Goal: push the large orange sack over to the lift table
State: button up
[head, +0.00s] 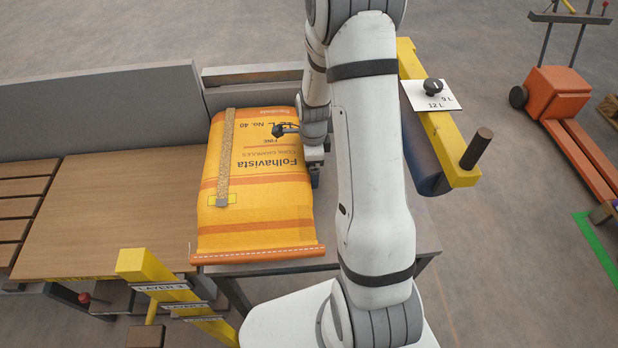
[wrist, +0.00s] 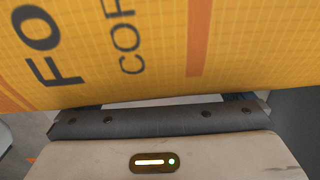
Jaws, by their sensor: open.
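The large orange sack (head: 262,190) lies flat on a grey table (head: 425,225), with a tan strip along its top. Its left side is at the edge of the wooden top (head: 110,205) that appears to be the lift table. My gripper (head: 315,172) is low at the sack's right side, partly hidden by my arm. It is open, with nothing seen between its jaws. In the wrist view the sack (wrist: 150,50) fills the upper part, close beyond the dark bar of my gripper (wrist: 160,119). I cannot tell whether they touch.
A grey wall (head: 110,105) runs behind the wooden top. A yellow post with layer labels (head: 150,265) stands in front. A yellow beam (head: 425,100) with a white card is right of my arm. An orange pallet truck (head: 565,100) stands far right. The wooden top is clear.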

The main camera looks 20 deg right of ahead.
aim_at(206, 171)
jog(key=shift+w+a, duration=0.2)
jog(key=shift+a, duration=0.4)
jog(key=shift+w+a, duration=0.6)
jog(key=shift+a, duration=1.65)
jog(key=shift+w+a, duration=0.55)
jog(key=shift+a, duration=1.75)
jog(key=shift+w+a, duration=0.6)
jog(key=shift+a, duration=1.65)
jog(key=shift+w+a, duration=0.6)
jog(key=shift+a, duration=1.65)
jog(key=shift+w+a, duration=0.55)
jog(key=shift+a, duration=1.7)
jog(key=shift+w+a, duration=0.6)
jog(key=shift+a, duration=1.65)
jog(key=w+a, duration=0.1)
jog(key=a, duration=0.3)
jog(key=w+a, duration=0.1)
jog(key=a, duration=0.4)
jog(key=w+a, duration=0.1)
jog(key=a, duration=0.3)
jog(key=shift+w+a, duration=0.25)
